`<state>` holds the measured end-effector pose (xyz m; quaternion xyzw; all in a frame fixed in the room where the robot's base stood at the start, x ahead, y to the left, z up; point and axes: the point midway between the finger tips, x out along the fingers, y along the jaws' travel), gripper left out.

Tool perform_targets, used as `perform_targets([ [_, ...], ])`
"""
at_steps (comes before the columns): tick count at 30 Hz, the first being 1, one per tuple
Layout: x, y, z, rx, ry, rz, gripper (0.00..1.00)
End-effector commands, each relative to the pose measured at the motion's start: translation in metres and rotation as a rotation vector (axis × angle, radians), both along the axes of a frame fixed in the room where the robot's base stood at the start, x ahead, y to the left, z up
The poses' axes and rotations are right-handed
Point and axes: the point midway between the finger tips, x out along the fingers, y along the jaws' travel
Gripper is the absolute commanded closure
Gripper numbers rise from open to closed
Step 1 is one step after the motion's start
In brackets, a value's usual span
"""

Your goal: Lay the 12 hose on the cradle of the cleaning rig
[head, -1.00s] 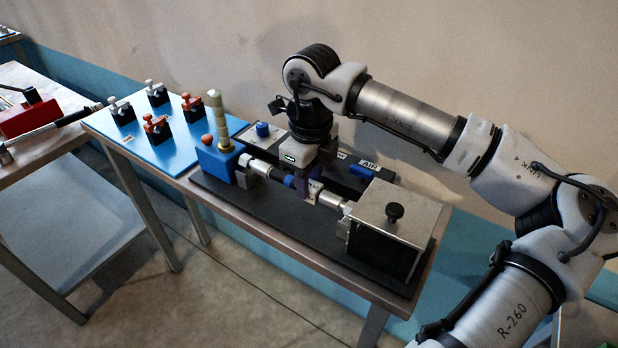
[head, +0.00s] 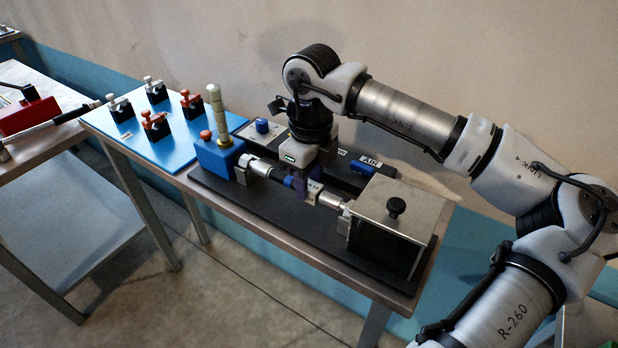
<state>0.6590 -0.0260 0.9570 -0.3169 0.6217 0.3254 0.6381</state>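The hose (head: 329,200), with metal ends and blue bands, runs across the black-based cleaning rig (head: 265,226) between a blue block with an upright post (head: 216,155) and a metal box (head: 398,212). A pale tag sits on its middle, its print too small to read surely. My gripper (head: 302,190) is above the rig, pointing down, its dark purple fingers at the middle of the hose. The near finger covers part of the hose. The far finger's tip is hidden, so the grip on the hose is unclear. The cradle under the hose is mostly hidden too.
A blue board (head: 150,125) with several red- and white-topped clamps is at the left. Behind the hose, a black strip with labels and blue parts (head: 361,167) runs close to my gripper. Another bench with a red object (head: 28,116) stands at far left.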

Motion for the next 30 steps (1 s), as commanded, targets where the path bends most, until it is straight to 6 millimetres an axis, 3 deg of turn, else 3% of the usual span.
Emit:
perform_targets([
  [1, 0.0, 0.0, 0.001, 0.0, 0.0, 0.0, 0.59],
  [4, 0.0, 0.0, 0.001, 0.0, 0.0, 0.0, 0.46],
  [16, 0.0, -0.001, 0.008, -0.001, 0.0, -0.001, 0.46],
  [20, 0.0, -0.001, 0.029, -0.002, -0.003, -0.002, 0.46],
  [30, -0.001, -0.002, 0.106, -0.001, -0.003, -0.002, 0.46],
])
